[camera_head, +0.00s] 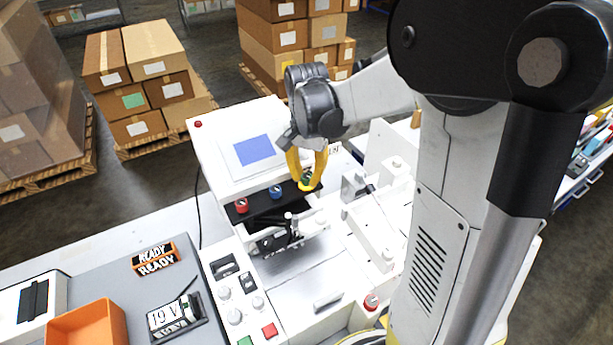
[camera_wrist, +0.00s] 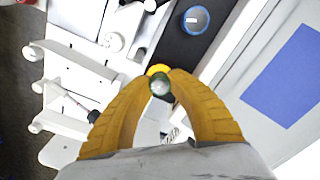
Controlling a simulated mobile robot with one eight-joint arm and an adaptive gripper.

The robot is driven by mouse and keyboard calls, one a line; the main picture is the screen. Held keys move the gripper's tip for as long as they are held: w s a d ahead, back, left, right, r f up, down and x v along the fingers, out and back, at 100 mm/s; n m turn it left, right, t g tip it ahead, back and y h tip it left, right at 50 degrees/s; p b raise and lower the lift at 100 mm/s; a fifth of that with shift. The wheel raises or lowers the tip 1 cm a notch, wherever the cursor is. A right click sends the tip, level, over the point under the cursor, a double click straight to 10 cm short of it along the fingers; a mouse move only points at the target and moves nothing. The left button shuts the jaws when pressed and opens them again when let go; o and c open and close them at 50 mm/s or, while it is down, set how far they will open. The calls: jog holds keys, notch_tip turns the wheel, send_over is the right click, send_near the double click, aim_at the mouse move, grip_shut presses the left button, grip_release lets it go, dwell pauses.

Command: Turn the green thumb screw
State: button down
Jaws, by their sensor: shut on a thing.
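The green thumb screw (camera_wrist: 160,86) sits between the yellow fingertips of my gripper (camera_wrist: 161,80) in the wrist view. A yellow rounded part shows just beyond it. In the head view, my gripper (camera_head: 307,183) reaches down to the right end of a black strip (camera_head: 258,206) on the white machine, with a bit of green (camera_head: 305,180) showing between the fingers. The fingers are closed around the screw and hide part of it. A blue thumb screw (camera_head: 276,191) and a red thumb screw (camera_head: 241,205) stand in a row to the left on the same strip.
A blue screen (camera_head: 254,150) on the white panel lies behind the strip. A black pen carriage (camera_head: 278,238) sits in front. A control panel with knobs (camera_head: 235,316), an orange bin (camera_head: 85,326) and READY blocks (camera_head: 155,258) are at lower left. My arm covers the right side.

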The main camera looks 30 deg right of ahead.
aim_at(306, 176)
jog(key=shift+m, duration=1.2)
jog(key=c, duration=1.5)
grip_release()
jog(key=shift+o, duration=0.2)
notch_tip(306, 176, up, 12)
